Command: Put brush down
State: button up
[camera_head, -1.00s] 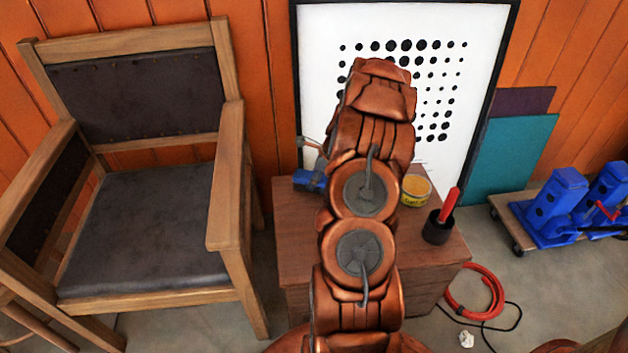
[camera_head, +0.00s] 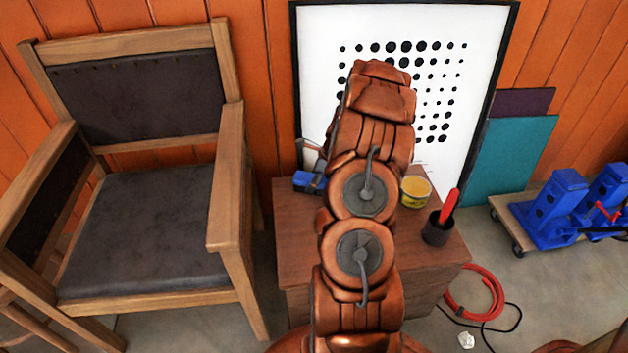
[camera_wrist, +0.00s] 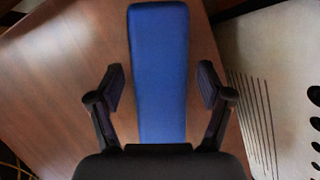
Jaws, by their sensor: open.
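A long blue block (camera_wrist: 160,70), which looks like the brush, lies between the fingers of my gripper (camera_wrist: 161,82) in the wrist view. The fingers are spread, with a gap on each side of the block. In the head view the blue block (camera_head: 305,181) shows at the back left of the wooden cabinet top (camera_head: 298,225), partly hidden by my arm. From the wrist view I cannot tell whether it fully rests on the wood. Most of my gripper is hidden behind my arm in the head view; one grey finger part shows at its left.
A yellow tin (camera_head: 415,192) and a black cup (camera_head: 436,229) with a red-handled tool (camera_head: 449,205) stand at the cabinet's right. A framed dotted panel (camera_head: 320,90) leans behind. A wooden armchair (camera_head: 150,225) stands left. A red hose (camera_head: 490,290) lies on the floor.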

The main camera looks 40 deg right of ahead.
jog(key=p+v, duration=0.2)
jog(key=v, duration=1)
jog(key=shift+w, duration=0.1)
dwell(0.5)
